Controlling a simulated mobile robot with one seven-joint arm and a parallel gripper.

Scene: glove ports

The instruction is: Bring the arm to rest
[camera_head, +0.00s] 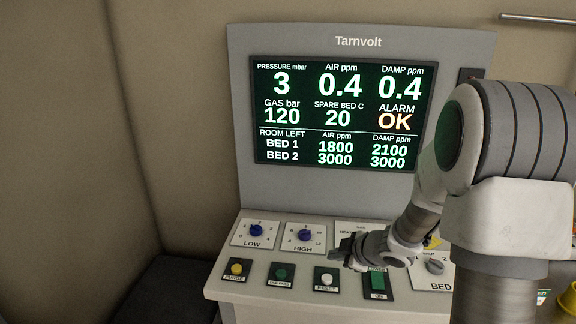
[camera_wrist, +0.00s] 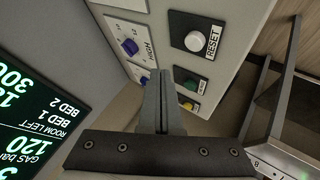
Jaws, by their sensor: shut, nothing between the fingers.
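My gripper (camera_head: 345,252) is in front of the control panel in the head view, above the area between the RESET button and the green ON switch. In the wrist view my gripper (camera_wrist: 163,75) has its two grey fingers together with nothing between them. The fingers point toward the panel near the blue LOW and HIGH knobs. I cannot tell the exact gap to the panel, but no contact shows. My arm comes in from the right and covers part of the panel and the screen's right edge.
The Tarnvolt screen (camera_head: 340,115) stands behind the sloped panel (camera_head: 240,290). On the panel are the LOW knob (camera_head: 256,230), HIGH knob (camera_head: 305,235), yellow PURGE button (camera_head: 236,268), white RESET button (camera_head: 327,279) and green ON switch (camera_head: 377,282).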

